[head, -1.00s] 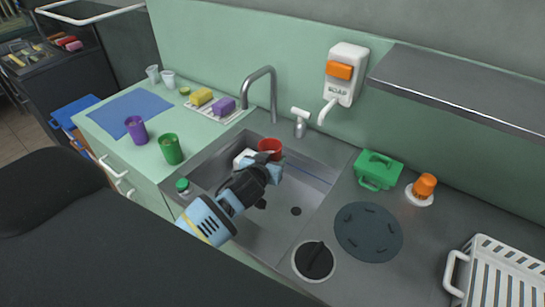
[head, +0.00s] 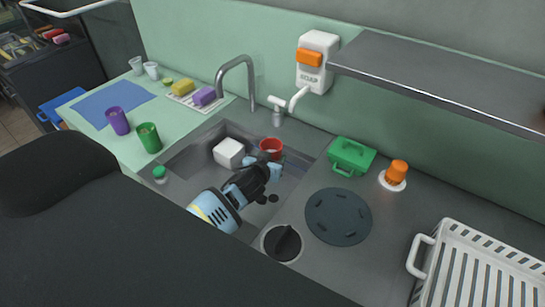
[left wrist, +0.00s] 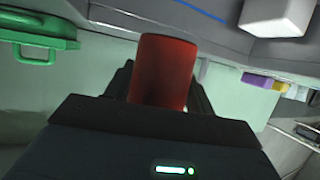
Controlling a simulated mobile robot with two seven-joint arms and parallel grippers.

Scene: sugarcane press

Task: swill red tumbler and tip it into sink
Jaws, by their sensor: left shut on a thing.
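The red tumbler (head: 271,147) is over the right part of the sink (head: 190,146), below and right of the tap. My left gripper (head: 268,165) is shut on it. In the left wrist view the red tumbler (left wrist: 163,72) stands between the fingers of my left gripper (left wrist: 160,95), its side towards the camera. In the head view its mouth faces up. The inside is too small to read. My right gripper is in neither view.
A white block (head: 229,152) is in the sink, left of the tumbler. The curved tap (head: 238,75) rises behind. Purple (head: 118,121) and green (head: 149,138) tumblers stand on the left counter. A green box (head: 351,156) and orange-topped item (head: 396,174) are at right.

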